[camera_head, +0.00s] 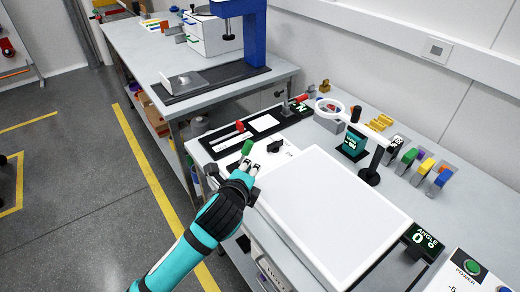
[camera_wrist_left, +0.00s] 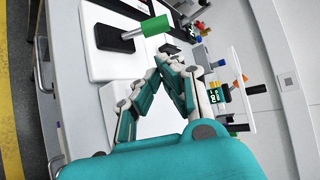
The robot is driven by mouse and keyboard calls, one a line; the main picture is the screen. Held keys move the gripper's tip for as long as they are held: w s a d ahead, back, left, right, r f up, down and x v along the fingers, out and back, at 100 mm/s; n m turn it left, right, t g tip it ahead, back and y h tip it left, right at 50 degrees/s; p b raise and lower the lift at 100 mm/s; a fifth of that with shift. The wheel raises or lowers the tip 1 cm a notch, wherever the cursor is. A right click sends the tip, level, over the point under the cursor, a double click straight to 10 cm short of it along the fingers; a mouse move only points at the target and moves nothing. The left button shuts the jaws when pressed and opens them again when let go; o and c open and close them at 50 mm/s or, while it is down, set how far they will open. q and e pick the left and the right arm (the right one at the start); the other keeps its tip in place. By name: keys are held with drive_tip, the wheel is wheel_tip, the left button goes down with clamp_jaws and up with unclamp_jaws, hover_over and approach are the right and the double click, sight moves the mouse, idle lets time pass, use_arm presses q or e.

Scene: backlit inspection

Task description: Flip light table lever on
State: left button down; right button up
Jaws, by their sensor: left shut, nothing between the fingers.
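The lever has a green cylindrical handle (camera_head: 246,147), just beyond my left gripper (camera_head: 249,165) in the head view. In the left wrist view the green handle (camera_wrist_left: 156,25) sits on a thin metal rod that comes out of a black slotted plate (camera_wrist_left: 111,37). My left gripper (camera_wrist_left: 160,65) is shut and empty, its tips close to the handle; I cannot tell whether they touch it. The light table (camera_head: 325,215) is a flat white panel to the right of the gripper, and its surface looks plain white. My right gripper is not in view.
A black knob (camera_head: 275,146) stands just right of the lever. A red-handled lever (camera_head: 240,126) on a black base lies behind.

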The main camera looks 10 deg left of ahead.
sight(245, 153)
use_arm(q)
drive_tip(key=shift+s, duration=0.1)
drive_tip(key=x, duration=1)
